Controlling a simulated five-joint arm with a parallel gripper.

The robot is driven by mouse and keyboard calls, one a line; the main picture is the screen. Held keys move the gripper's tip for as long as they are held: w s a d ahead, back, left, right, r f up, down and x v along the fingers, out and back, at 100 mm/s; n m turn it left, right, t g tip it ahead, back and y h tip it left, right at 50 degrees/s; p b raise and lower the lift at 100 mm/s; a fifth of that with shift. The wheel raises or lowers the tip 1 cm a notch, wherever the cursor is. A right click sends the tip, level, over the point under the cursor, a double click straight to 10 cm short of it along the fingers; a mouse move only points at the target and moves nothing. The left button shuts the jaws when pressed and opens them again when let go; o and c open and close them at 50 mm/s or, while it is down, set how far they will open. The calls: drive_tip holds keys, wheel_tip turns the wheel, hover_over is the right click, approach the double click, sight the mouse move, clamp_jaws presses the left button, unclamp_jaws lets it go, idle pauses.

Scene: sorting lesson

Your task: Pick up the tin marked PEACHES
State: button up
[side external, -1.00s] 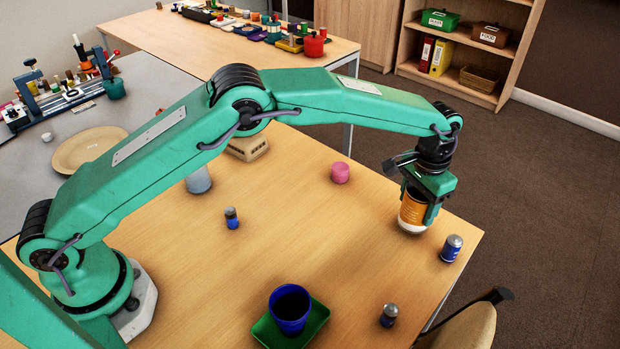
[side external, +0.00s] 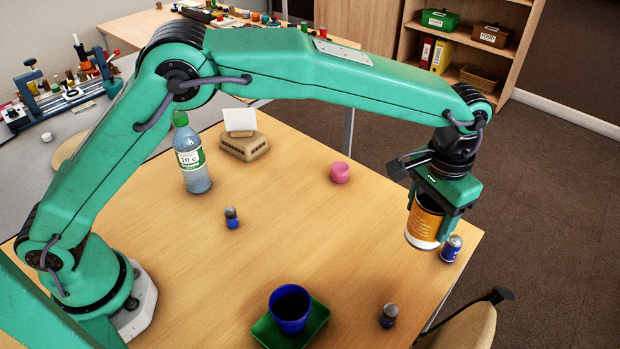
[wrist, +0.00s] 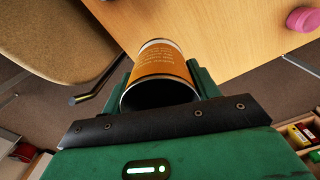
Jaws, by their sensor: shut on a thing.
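My gripper (side external: 436,215) is shut on an orange tin (side external: 424,222) with a pale lower band, near the right edge of the wooden table. The tin is held off the table, slightly tilted. In the wrist view the tin (wrist: 163,65) sits between both green fingers, its dark top end facing the camera. Small white print shows on its orange label, too small to read, so I cannot tell whether it says PEACHES.
A blue battery-like cylinder (side external: 451,248) stands just right of the tin, another (side external: 388,315) nearer the front. A pink piece (side external: 340,173), a blue cup (side external: 289,308) on a green tray (side external: 318,315), a small blue cylinder (side external: 232,218) and a bottle (side external: 190,160) stand on the table. The table middle is clear.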

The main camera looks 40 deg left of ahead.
drive_tip(key=shift+s+d+r, duration=0.15)
drive_tip(key=shift+s+r, duration=0.05)
drive_tip(key=shift+s, duration=0.1)
idle(0.5)
